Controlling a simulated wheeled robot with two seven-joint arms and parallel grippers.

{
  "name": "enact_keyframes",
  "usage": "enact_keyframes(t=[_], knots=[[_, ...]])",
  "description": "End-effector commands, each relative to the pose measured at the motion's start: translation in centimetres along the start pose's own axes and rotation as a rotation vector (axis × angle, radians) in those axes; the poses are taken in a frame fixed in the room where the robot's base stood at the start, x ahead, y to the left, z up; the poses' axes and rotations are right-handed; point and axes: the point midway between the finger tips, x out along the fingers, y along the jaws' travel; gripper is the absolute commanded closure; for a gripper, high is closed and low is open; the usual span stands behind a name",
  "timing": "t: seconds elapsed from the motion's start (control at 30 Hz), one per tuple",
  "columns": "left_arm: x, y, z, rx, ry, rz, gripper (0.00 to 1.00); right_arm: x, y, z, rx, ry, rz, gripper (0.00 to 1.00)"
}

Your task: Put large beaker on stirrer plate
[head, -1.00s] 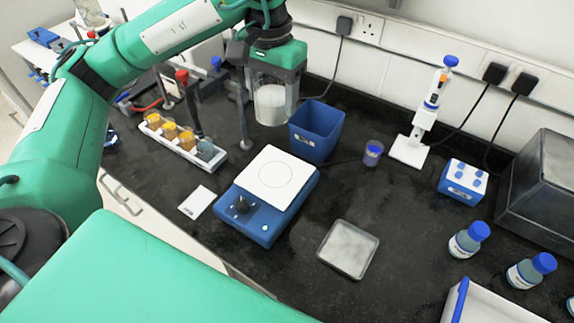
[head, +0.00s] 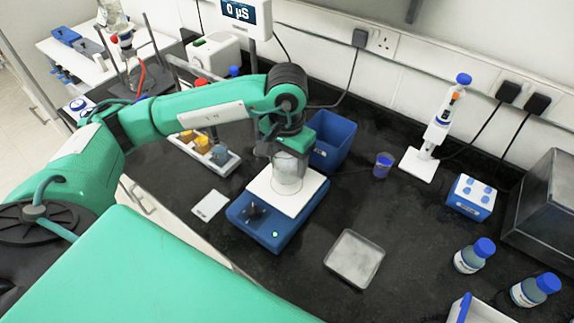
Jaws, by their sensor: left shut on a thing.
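The large beaker (head: 287,178) is clear glass with pale contents. It stands upright over the white top of the stirrer plate (head: 261,204), which has a blue body with a dark knob on its front. My left gripper (head: 290,157) is shut on the beaker from above and partly hides its upper part. The beaker's base looks to be at the plate's top surface, but I cannot tell whether it touches. My right gripper is not in view.
A blue bin (head: 334,140) stands close behind the plate, and a rack of small jars (head: 208,152) is to its left. A square dish (head: 354,258) lies in front right. A pipette stand (head: 420,165) and blue-capped bottles (head: 474,256) stand further right.

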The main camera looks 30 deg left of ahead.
Motion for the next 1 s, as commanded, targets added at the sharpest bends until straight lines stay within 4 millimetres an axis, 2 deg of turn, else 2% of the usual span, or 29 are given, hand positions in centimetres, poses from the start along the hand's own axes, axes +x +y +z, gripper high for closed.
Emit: enact_keyframes(t=[0.23, 0.63, 0.67, 0.73, 0.77, 1.0], knots=[[2.9, 0.0, 0.1, 0.0, -0.002, 0.001, 0.67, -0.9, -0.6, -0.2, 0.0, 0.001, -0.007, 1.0], [3.5, 0.0, 0.0, 0.001, 0.0, 0.001, 0.67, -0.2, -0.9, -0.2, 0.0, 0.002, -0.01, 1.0], [3.4, 0.0, 0.0, 0.001, -0.001, 0.001, 0.34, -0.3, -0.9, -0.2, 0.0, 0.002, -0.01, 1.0], [3.4, 0.0, 0.0, 0.001, -0.001, 0.001, 0.2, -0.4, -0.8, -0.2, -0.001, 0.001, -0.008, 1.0], [3.4, 0.0, 0.0, 0.001, -0.001, 0.001, 0.16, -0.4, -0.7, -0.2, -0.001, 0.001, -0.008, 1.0], [3.3, 0.0, 0.0, 0.0, -0.001, 0.0, 0.16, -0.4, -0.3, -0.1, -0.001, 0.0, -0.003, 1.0]])
